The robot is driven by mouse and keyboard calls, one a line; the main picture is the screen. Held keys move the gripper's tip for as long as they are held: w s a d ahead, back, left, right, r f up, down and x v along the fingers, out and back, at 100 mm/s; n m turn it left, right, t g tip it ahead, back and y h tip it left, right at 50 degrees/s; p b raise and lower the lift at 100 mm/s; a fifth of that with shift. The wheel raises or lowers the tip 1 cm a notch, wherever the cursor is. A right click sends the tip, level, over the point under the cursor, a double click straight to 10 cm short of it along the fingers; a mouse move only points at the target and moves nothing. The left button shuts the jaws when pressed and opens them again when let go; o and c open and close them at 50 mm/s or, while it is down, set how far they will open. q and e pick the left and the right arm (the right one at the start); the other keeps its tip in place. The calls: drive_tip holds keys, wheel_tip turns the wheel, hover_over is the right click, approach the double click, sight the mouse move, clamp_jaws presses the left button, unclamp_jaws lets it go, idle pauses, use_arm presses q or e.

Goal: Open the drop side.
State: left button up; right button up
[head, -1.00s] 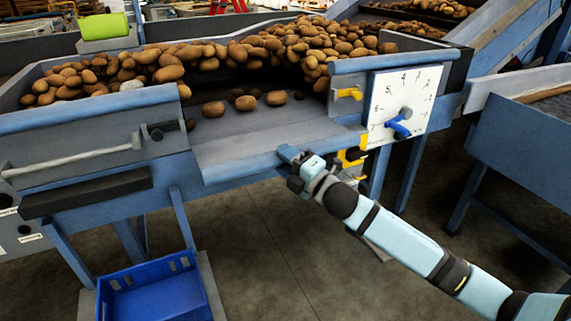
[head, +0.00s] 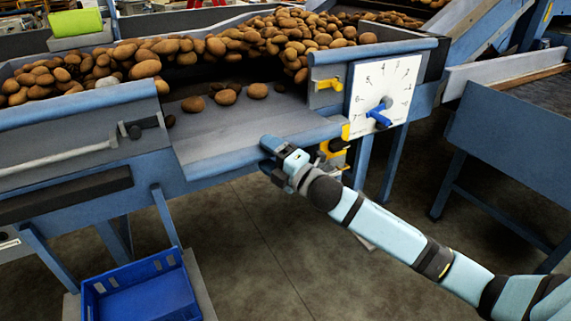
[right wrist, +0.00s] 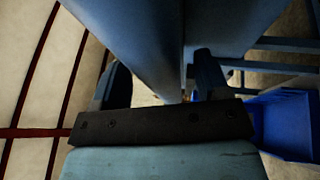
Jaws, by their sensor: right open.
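The drop side (head: 240,148) is the blue-grey panel in the front of the grader, between the left side wall and the dial plate. It lies folded outward and down, and its opening is clear. My right gripper (head: 272,150) is open at the panel's front edge, near its right end. In the right wrist view the blue metal (right wrist: 155,45) runs between the open fingers (right wrist: 160,85); whether they touch it I cannot tell. A yellow latch handle (head: 330,82) sits above, beside the opening; another yellow part (head: 335,148) is partly hidden behind my gripper. My left gripper is out of view.
Potatoes (head: 260,40) are heaped on the grader, with several loose near the opening. A dial plate (head: 383,95) with a blue pointer stands to the right. A blue crate (head: 145,292) is on the floor at lower left. Another blue machine (head: 510,135) stands at right.

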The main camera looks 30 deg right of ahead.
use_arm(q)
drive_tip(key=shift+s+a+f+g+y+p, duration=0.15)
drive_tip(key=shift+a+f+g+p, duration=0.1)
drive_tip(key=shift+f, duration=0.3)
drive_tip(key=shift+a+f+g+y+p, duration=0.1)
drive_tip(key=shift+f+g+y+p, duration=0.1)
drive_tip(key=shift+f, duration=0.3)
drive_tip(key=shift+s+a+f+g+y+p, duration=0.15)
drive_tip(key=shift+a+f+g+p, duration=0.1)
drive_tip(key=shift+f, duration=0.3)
use_arm(e)
drive_tip(key=v, duration=1.3)
drive_tip(key=shift+s, duration=0.15)
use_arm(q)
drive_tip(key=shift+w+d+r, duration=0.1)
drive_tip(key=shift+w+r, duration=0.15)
